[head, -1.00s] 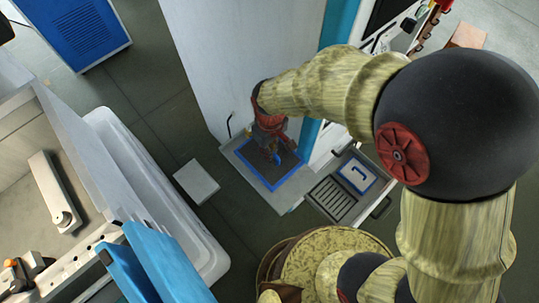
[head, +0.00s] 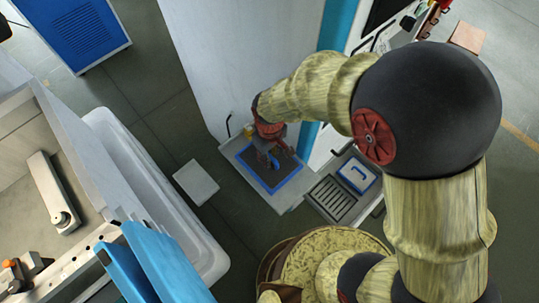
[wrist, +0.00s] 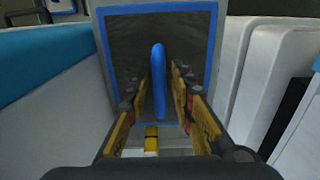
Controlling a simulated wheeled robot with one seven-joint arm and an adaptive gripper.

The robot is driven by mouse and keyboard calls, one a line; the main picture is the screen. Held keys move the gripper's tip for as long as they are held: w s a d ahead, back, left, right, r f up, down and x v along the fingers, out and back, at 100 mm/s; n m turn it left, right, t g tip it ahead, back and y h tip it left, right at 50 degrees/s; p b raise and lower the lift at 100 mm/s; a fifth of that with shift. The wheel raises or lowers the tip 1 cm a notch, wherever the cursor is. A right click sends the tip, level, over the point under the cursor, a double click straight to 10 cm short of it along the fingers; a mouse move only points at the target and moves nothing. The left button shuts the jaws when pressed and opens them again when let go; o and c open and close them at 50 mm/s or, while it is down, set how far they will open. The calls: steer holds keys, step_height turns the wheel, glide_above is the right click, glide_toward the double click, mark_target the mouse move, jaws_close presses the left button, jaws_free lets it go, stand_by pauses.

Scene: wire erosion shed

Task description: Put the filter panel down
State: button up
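The filter panel (head: 287,178) is a dark mesh in a blue frame with a blue handle. It lies flat on a grey ledge (head: 285,203) at the foot of a tall white cabinet. My gripper (head: 266,158) is above it and partly hides it in the head view. In the wrist view the panel (wrist: 190,20) is straight ahead, and its upright blue handle (wrist: 159,75) stands between my fingers (wrist: 160,105). The fingers are spread, with a gap on each side of the handle.
A slotted grey tray (head: 331,197) and a smaller blue-framed white piece (head: 356,175) with a blue handle are right of the ledge. A white box (head: 196,182) stands on the floor to its left. A white tub (head: 205,250) is at lower left.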

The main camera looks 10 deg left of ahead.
mark_target(271, 157)
stand_by(0.3)
step_height(271, 157, up, 12)
steer(key=shift+r+p, duration=0.15)
steer(key=shift+p, duration=0.45)
stand_by(0.4)
steer(key=s+d+r+m+t+b, duration=0.2)
steer(key=d+m+b, duration=0.1)
steer(key=d, duration=0.5)
steer(key=s+d+r+m+t+b, duration=0.1)
steer(key=s+d+r+m+b, duration=0.2)
steer(key=d, duration=0.5)
steer(key=s+d+r+m+t+b, duration=0.2)
steer(key=s+d+r+m+b, duration=0.1)
steer(key=d, duration=0.5)
steer(key=shift+s+m+t+b, duration=0.3)
steer(key=shift+m+b, duration=0.2)
steer(key=shift+b, duration=0.4)
